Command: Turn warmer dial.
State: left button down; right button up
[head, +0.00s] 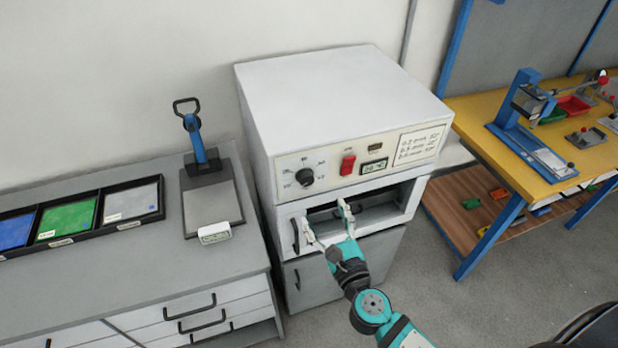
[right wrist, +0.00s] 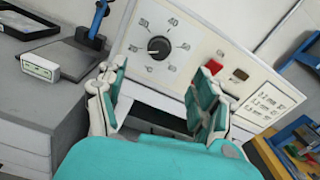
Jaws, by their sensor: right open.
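The warmer (head: 318,100) is a white box-shaped cabinet with a control panel on its front. Its black dial (head: 304,177) sits at the left of the panel inside a ring of printed numbers. The dial also shows in the right wrist view (right wrist: 158,48), ahead of the fingers and apart from them. My right gripper (head: 328,226) is open and empty, below and a little right of the dial, in front of the open slot under the panel. Its two fingers are spread wide in the right wrist view (right wrist: 160,100). My left gripper is not in view.
A red switch (head: 347,165) and a small display (head: 374,166) sit right of the dial. A grey counter (head: 150,270) with sheet trays and a blue-handled tool (head: 195,140) stands left. A yellow workbench (head: 500,150) stands right. Space in front of the panel is free.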

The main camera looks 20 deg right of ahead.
aim_at(308, 182)
jog(key=w+p, duration=0.1)
jog(key=w, duration=0.9)
jog(key=shift+w+a, duration=0.15)
jog(key=shift+w, duration=0.25)
jog(key=c, duration=1.2)
